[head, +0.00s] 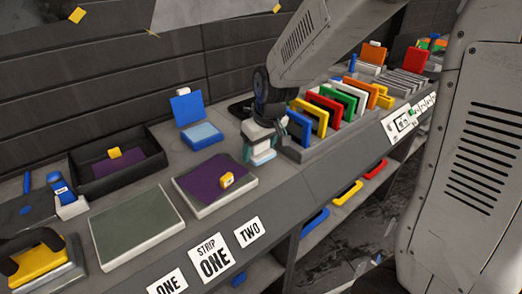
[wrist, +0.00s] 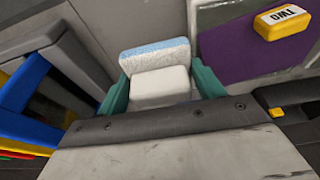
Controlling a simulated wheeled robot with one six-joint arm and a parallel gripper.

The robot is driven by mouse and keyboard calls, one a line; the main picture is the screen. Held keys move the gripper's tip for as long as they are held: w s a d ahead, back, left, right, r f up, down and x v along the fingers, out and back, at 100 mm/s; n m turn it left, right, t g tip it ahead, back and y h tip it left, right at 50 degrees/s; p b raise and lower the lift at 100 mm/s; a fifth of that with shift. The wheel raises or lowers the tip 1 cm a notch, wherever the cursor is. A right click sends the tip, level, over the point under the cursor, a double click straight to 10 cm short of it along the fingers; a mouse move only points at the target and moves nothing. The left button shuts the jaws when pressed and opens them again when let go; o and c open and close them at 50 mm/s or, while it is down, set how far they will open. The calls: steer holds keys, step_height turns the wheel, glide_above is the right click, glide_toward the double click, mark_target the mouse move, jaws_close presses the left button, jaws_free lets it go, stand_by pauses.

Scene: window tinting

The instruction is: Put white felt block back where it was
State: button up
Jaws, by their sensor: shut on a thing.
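My gripper (head: 261,144) is shut on the white felt block (wrist: 160,86), at the front of the bench between the purple pad and the rack of coloured frames. In the wrist view the block sits between the two teal fingers of my gripper (wrist: 158,74). A pale blue speckled face (wrist: 153,54) shows just beyond the white part; I cannot tell whether it belongs to the same block. In the head view the block (head: 263,154) is partly covered by the fingers, and whether it touches the bench is unclear.
A purple-topped pad (head: 201,184) with a yellow tag lies left of my gripper. The coloured-frame rack (head: 333,122) stands close on the right. A blue stand with a pale blue pad (head: 201,136) is behind left. A green-grey pad (head: 137,228) and black tray (head: 87,184) lie further left.

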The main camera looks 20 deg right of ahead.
mark_target(260, 151)
steer(key=shift+w+d+f, duration=0.1)
steer(key=shift+w+d, duration=0.25)
steer(key=shift+w, duration=0.4)
steer(key=shift+w+d+f, duration=0.1)
steer(key=shift+w+d, duration=0.2)
steer(key=shift+w, duration=0.4)
steer(key=shift+w+d+f, duration=0.15)
steer(key=shift+f, duration=1.55)
steer(key=shift+f, duration=0.1)
steer(key=o, duration=0.9)
steer(key=shift+o, duration=0.2)
